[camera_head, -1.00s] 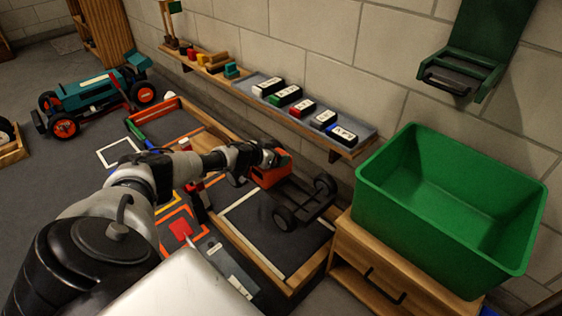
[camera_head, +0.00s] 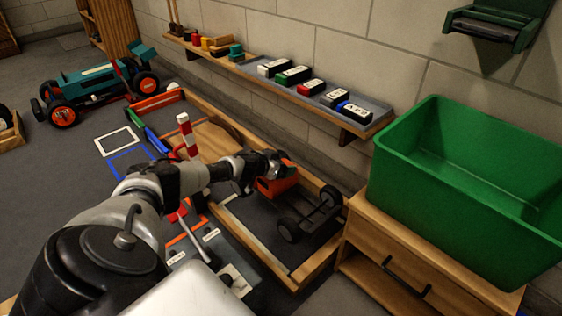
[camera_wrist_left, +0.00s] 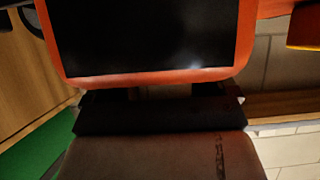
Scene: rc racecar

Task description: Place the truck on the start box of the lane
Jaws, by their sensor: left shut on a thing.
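The truck, with an orange cab (camera_head: 277,187) and a dark open chassis with black wheels (camera_head: 310,215), is over the near end of the wood-edged lane (camera_head: 320,262). My left gripper (camera_head: 280,168) is shut on the cab. In the left wrist view the orange-framed dark cab panel (camera_wrist_left: 150,38) fills the space at the fingers. White floor lines (camera_head: 247,236) mark a box in this end of the lane, partly hidden by my arm and the truck. I cannot tell whether the wheels touch the floor. My right gripper is not in view.
A green bin (camera_head: 470,180) stands on a wooden cabinet (camera_head: 420,262) to the right. A wall shelf (camera_head: 365,131) with labelled blocks runs behind the lane. A red-and-white post (camera_head: 186,135) stands left of my forearm. A teal racecar (camera_head: 95,84) is at far left.

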